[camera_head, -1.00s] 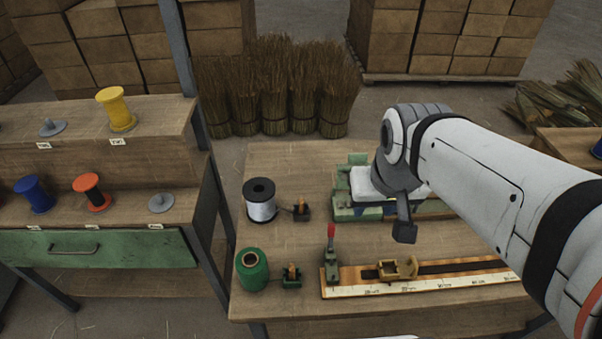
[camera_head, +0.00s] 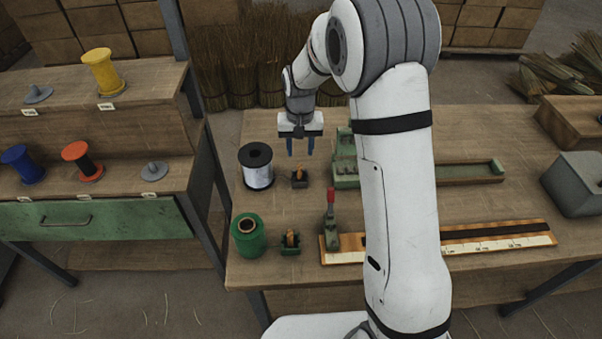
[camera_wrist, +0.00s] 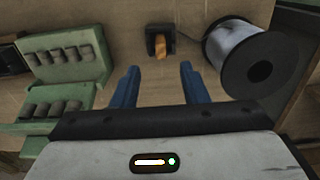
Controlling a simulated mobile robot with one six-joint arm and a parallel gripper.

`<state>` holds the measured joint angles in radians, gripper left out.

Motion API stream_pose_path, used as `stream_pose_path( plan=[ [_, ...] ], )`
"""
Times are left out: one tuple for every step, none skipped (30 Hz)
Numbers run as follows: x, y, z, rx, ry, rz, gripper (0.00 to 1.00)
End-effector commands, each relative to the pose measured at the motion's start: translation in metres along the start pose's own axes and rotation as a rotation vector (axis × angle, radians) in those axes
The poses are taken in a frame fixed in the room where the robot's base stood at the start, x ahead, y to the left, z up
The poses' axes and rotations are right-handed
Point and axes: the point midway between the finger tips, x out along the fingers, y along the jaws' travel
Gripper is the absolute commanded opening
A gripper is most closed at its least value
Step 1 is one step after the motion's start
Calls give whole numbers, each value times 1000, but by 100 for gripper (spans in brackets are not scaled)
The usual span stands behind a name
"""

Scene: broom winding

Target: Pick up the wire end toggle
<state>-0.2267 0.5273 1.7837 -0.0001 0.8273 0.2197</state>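The wire end toggle (camera_head: 299,174) is a small orange-brown piece in a dark holder beside the silvery wire spool (camera_head: 257,170), which has black flanges. In the wrist view the toggle (camera_wrist: 160,45) sits upper middle, with the wire spool (camera_wrist: 232,48) to its right. My gripper (camera_head: 300,152) points down over the table, behind the toggle in the head view. Its blue fingers (camera_wrist: 159,72) are apart with nothing between them. In the wrist view the toggle lies just beyond the gap between the fingertips, apart from them.
A green spool (camera_head: 248,236) with a similar toggle (camera_head: 290,241) stands nearer the front. A green fixture (camera_head: 346,168) stands right of the toggle; its sockets (camera_wrist: 62,75) show in the wrist view. A red-handled clamp (camera_head: 331,218) and a grey bin (camera_head: 578,185) are further right.

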Motion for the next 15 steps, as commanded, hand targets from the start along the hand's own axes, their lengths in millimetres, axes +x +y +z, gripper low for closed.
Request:
stream_pose_path(
  plan=[
    [6, -1, -1, 0, -4, 1, 40],
    [9, -2, -2, 0, -5, 1, 40],
    [13, -2, -2, 0, -5, 1, 40],
    [17, -2, -2, 1, -6, 1, 40],
    [20, -2, -2, 1, -7, 1, 40],
    [24, -2, -2, 1, -6, 1, 40],
    [27, -2, -2, 1, -5, 1, 40],
    [30, -1, -1, 1, -6, 1, 40],
    [35, -1, -1, 1, -6, 1, 40],
    [38, -1, -1, 1, -6, 1, 40],
    [42, -1, 0, 1, -7, 2, 40],
    [48, -1, 0, 1, -7, 2, 40],
    [53, -1, 1, 1, -9, 2, 40],
    [58, -1, 1, 1, -8, 2, 40],
    [64, -1, 1, 1, -8, 2, 40]
  ],
)
